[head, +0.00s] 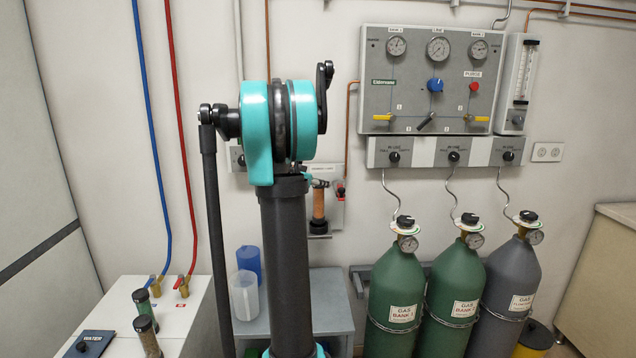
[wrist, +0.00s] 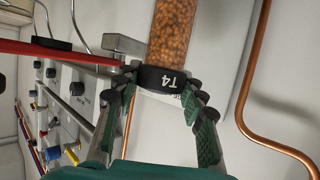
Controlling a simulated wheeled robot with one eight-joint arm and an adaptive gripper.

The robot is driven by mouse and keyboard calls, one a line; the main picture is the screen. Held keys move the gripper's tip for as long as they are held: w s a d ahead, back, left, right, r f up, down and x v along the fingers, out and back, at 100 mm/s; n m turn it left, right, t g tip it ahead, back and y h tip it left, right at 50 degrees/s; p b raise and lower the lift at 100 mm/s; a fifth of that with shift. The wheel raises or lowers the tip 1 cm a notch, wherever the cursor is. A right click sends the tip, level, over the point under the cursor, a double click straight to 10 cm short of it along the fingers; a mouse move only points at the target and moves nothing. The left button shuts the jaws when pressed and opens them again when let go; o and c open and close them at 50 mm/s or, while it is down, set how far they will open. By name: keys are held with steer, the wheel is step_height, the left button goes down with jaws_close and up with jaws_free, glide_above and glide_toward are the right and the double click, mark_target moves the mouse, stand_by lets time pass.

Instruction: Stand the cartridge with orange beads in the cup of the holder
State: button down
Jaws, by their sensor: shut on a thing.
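The cartridge with orange beads (wrist: 178,35) is a clear tube with a black cap marked T4. My gripper (wrist: 162,82) is shut on this cap in the wrist view, one finger on each side. The tube's far end is out of that view. In the head view the cartridge (head: 318,204) looks upright in front of the holder (head: 338,212), a pale wall plate, just right of my arm. A dark piece is at its bottom; I cannot tell whether it is the cup or a cap, nor whether the cartridge is seated. My arm hides part of the holder.
Two other capped cartridges stand on the white bench (head: 108,300) at the left. A blue cup (head: 249,261) and a clear beaker (head: 244,296) stand on a grey table (head: 335,305). Gas cylinders (head: 397,300) stand right. A copper pipe (wrist: 245,100) runs close by.

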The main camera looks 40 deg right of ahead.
mark_target(318, 191)
steer(key=shift+f, duration=1.7)
steer(key=c, duration=0.8)
jaws_free()
